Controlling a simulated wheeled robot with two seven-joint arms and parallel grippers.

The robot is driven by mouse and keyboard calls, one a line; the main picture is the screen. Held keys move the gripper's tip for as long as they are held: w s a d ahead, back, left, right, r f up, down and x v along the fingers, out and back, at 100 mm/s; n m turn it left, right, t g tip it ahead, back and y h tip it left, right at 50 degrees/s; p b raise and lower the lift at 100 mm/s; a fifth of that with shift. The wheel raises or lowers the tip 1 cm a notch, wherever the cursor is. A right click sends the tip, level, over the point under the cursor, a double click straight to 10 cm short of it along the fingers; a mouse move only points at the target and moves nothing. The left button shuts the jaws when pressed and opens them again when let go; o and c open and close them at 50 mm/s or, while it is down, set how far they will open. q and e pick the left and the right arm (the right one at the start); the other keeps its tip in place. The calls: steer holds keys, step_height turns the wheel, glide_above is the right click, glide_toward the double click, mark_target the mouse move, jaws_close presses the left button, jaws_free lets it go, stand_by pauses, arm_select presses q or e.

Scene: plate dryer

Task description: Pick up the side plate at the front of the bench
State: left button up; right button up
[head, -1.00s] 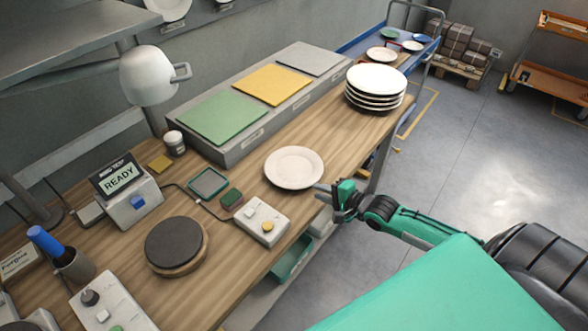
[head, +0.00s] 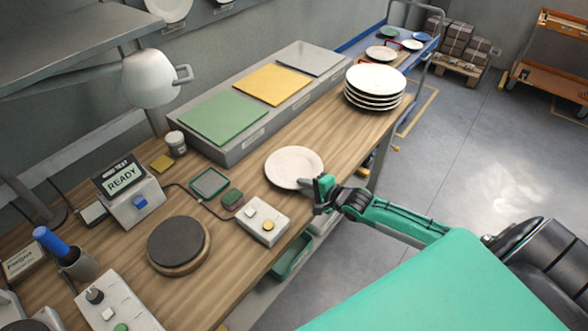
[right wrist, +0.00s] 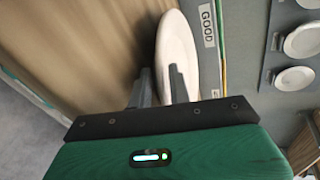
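The side plate (head: 294,165), white and round, lies at the front edge of the wooden bench. In the right wrist view the plate (right wrist: 176,45) shows at a steep slant just beyond the fingers. My right gripper (head: 307,187) is at the plate's near right rim. In the right wrist view my right gripper (right wrist: 160,86) has its fingers apart; one finger overlaps the plate and the other is beside its rim, against the wood. I cannot tell whether either finger touches the plate. My left gripper is not in view.
A stack of several white plates (head: 375,84) stands farther along the bench. A control box (head: 262,221) with buttons and a round dark pad (head: 176,243) lie nearer. A grey ledge with a green panel (head: 222,118) runs behind. Open floor (head: 450,150) lies to the right.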

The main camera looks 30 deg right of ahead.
jaws_close()
steer(key=shift+r, duration=0.2)
